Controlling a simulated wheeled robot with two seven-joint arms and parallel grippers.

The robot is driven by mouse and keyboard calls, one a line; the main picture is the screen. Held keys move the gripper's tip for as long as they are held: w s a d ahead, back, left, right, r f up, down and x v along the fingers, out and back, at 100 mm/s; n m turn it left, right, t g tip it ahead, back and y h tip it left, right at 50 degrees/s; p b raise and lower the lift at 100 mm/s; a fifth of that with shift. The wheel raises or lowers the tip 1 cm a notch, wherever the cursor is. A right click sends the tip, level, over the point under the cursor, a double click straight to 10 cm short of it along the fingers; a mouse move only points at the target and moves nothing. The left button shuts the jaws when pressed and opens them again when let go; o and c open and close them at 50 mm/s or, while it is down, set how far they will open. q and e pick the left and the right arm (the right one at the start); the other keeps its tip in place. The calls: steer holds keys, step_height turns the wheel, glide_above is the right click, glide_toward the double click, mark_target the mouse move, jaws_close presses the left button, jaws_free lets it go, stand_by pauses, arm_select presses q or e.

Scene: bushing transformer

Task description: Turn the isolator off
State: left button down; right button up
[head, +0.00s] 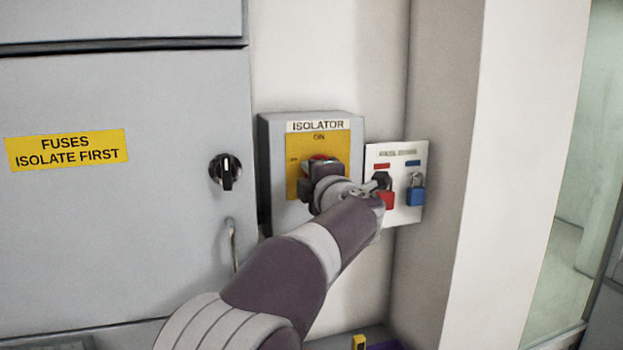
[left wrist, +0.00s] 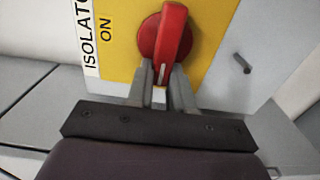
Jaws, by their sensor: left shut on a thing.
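The isolator is a grey box (head: 349,133) on the wall with a yellow plate (head: 340,146) marked ON at its top. Its red rotary handle (left wrist: 174,32) shows clearly in the left wrist view, lying roughly parallel to the ISOLATOR label and not pointing toward ON. In the head view my gripper mostly hides the handle. My left gripper (head: 322,172) is in front of the plate. In the left wrist view its two fingers (left wrist: 161,82) are closed on the near end of the handle. My right gripper is in neither view.
A grey cabinet with a black knob (head: 227,172) and a yellow FUSES label (head: 67,149) stands left. A white board (head: 404,154) with a red padlock (head: 387,199) and a blue padlock (head: 415,196) hangs right of the isolator, close to my wrist. A wall corner projects farther right.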

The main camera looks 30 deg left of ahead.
arm_select(q)
steer(key=shift+f, duration=0.1)
stand_by(0.3)
steer(key=c, duration=1)
jaws_free()
steer(key=shift+s+d, duration=0.1)
steer(key=b+v, duration=0.3)
steer(key=v, duration=0.9)
steer(key=shift+s+d, duration=0.15)
steer(key=shift+s, duration=0.05)
